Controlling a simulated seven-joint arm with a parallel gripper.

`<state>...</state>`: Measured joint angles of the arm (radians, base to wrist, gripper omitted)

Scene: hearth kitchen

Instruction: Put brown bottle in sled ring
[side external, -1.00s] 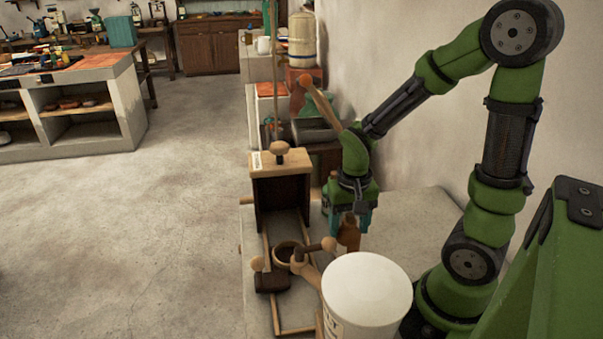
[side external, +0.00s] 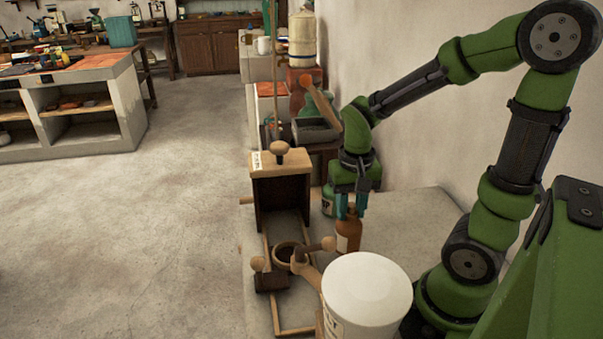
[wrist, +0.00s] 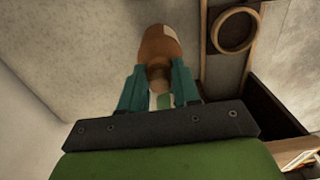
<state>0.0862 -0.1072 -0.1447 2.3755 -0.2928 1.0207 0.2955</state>
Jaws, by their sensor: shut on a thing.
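The brown bottle (side external: 348,232) with a pale label is upright at the right of the wooden sled, in the side view. My gripper (side external: 350,208) points down with its teal fingers shut on the bottle's neck. In the wrist view the bottle (wrist: 160,50) extends out from between the fingertips (wrist: 160,82). I cannot tell whether its base touches the counter. The sled ring (side external: 287,252) is a round wooden ring low on the sled, left of the bottle and apart from it. The ring (wrist: 235,30) is empty in the wrist view.
A large white-lidded tub (side external: 367,290) stands in front, near the bottle. A wooden box with a knob (side external: 280,165) rises behind the ring. Bare counter (side external: 400,215) lies to the right.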

